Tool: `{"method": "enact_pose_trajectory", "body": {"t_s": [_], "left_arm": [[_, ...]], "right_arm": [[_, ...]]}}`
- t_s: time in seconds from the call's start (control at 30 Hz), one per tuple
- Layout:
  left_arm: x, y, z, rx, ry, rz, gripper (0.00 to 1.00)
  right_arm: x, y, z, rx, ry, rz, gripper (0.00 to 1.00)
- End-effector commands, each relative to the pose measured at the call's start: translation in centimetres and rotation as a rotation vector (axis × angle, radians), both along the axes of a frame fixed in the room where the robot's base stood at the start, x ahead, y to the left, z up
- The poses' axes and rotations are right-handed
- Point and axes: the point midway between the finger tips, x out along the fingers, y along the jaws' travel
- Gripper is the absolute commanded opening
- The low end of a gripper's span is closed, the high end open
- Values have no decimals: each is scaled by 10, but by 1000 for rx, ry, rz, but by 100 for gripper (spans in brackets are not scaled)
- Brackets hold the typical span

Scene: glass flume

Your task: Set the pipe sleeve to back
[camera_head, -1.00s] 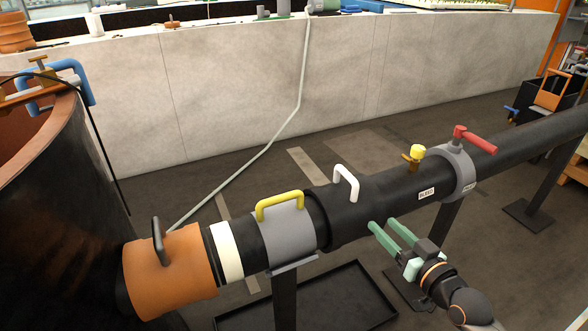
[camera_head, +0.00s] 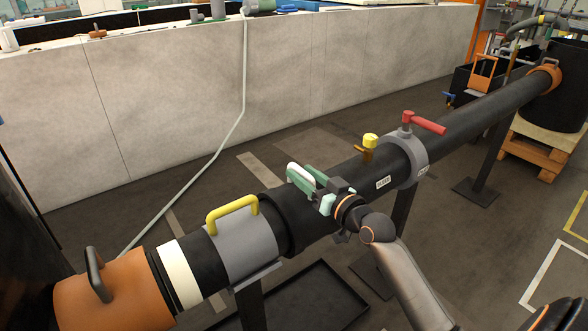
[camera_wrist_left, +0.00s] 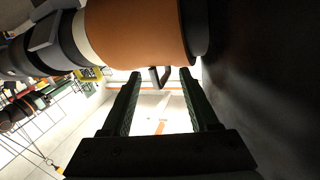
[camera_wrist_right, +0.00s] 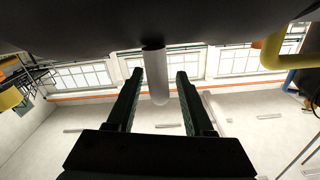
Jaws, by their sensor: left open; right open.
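The black pipe sleeve (camera_head: 282,222) is the wider part around the black pipe, with a white handle (camera_head: 296,172) on top. My right gripper (camera_head: 302,182) is at this handle, its green fingers open. In the right wrist view the handle (camera_wrist_right: 158,85) stands between the open fingers, with no clear contact on either side; the dark sleeve (camera_wrist_right: 150,25) fills the top. My left gripper (camera_wrist_left: 158,73) shows only in the left wrist view, open and empty. It is below the orange collar (camera_wrist_left: 135,28), whose black handle (camera_wrist_left: 159,78) shows between the fingertips.
A grey collar (camera_head: 248,240) with a yellow handle (camera_head: 231,213) is left of the sleeve. To the right are a yellow knob (camera_head: 370,140) and a grey clamp (camera_head: 416,158) with a red lever (camera_head: 425,122). A black tray (camera_head: 320,300) lies below. A pale wall (camera_head: 150,120) runs behind.

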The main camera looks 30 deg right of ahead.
Motion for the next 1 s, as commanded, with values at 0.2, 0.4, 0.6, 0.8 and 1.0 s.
{"method": "enact_pose_trajectory", "body": {"t_s": [0.2,0.4,0.6,0.8,1.0], "left_arm": [[1,-1,24,-1,-100,-12,61],[0,-2,34,0,-142,-17,61],[0,-2,36,-1,-146,-17,61],[0,-2,36,-1,-146,-17,61],[0,-2,36,0,-145,-17,61]], "right_arm": [[28,2,-1,2,0,0,52],[37,4,0,0,1,1,52],[38,4,-1,0,2,1,52],[38,4,-1,0,2,1,38],[38,4,0,1,2,1,16]]}}
